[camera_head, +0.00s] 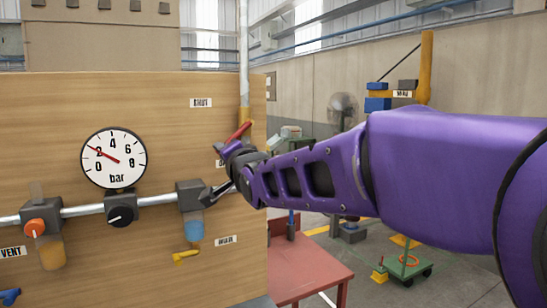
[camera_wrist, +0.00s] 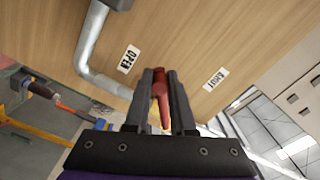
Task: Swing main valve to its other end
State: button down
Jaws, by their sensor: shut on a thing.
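The main valve's red lever (camera_head: 238,132) is by the right edge of the wooden panel, slanting from lower left to upper right in the head view. My gripper (camera_head: 220,152) is at its lower-left end. In the wrist view the lever (camera_wrist: 160,88) lies between the two dark fingers of my gripper (camera_wrist: 160,75), which are shut on it. The OPEN label (camera_wrist: 128,59) is left of the fingers and the SHUT label (camera_wrist: 215,79) is right of them. The lever points between the two labels. My wrist hides part of the valve in the head view.
A pressure gauge (camera_head: 114,158) reads about 2 bar. Below it are a black knob (camera_head: 122,215), an orange vent knob (camera_head: 36,227) and a small yellow handle (camera_head: 186,256). A red table (camera_head: 310,270) stands to the panel's right. A grey pipe (camera_wrist: 93,45) runs near my gripper.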

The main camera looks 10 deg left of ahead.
notch_tip(320, 180, up, 6)
jog(key=s+a+m, duration=0.1)
jog(key=m, duration=0.7)
jog(key=shift+s+a, duration=0.15)
jog(key=shift+a, duration=0.25)
jog(key=shift+r, duration=0.25)
jog(key=c, duration=0.8)
grip_release()
jog(key=shift+o, duration=0.2)
jog(key=shift+f, duration=0.1)
